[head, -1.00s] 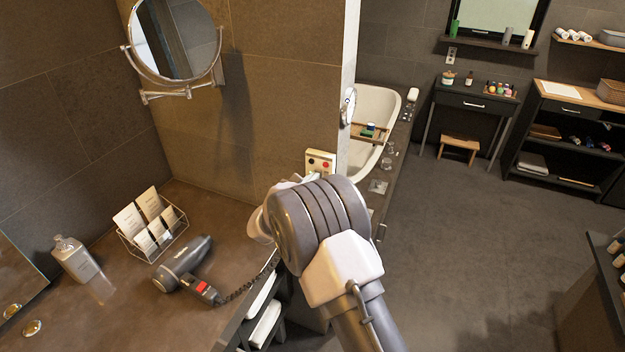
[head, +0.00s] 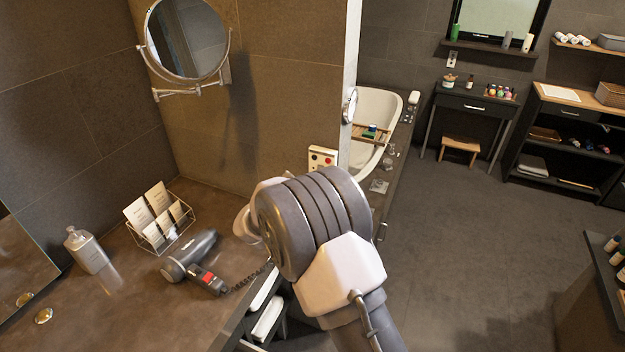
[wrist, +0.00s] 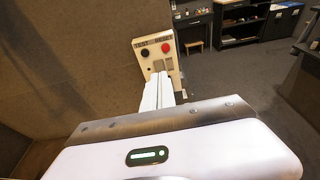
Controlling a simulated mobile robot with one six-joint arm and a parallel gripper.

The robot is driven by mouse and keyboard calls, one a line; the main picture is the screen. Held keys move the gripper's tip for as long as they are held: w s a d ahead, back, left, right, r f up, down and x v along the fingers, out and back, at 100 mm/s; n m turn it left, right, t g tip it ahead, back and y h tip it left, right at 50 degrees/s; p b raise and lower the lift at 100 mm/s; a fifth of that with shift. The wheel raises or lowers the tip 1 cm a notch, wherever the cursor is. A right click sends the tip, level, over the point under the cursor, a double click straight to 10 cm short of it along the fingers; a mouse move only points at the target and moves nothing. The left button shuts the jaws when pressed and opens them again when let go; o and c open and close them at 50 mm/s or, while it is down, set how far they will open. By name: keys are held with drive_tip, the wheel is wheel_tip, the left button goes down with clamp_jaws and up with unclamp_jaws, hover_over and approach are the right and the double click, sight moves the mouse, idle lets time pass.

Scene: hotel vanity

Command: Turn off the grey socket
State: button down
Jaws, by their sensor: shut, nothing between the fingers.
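A cream socket plate (head: 322,156) is on the brown tiled wall end, beside the bathtub. In the wrist view the plate (wrist: 160,58) carries the words TEST and RESET, with a black button (wrist: 145,52) under TEST and a red button (wrist: 166,47) under RESET. My gripper (wrist: 160,78) is shut and empty. Its fingers point at the lower part of the plate and overlap it; I cannot tell whether they touch. In the head view my arm hides the fingers. A small grey wall plate (head: 453,60) is on the far wall.
A hair dryer (head: 190,256) with a coiled cord, a wire card rack (head: 160,222) and a bottle (head: 86,250) are on the counter at left. A round mirror (head: 187,38) sticks out above. The floor at right is clear.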

drive_tip(key=v, duration=0.2)
drive_tip(key=r+v, duration=0.1)
drive_tip(key=v, duration=0.2)
drive_tip(key=shift+a, duration=0.15)
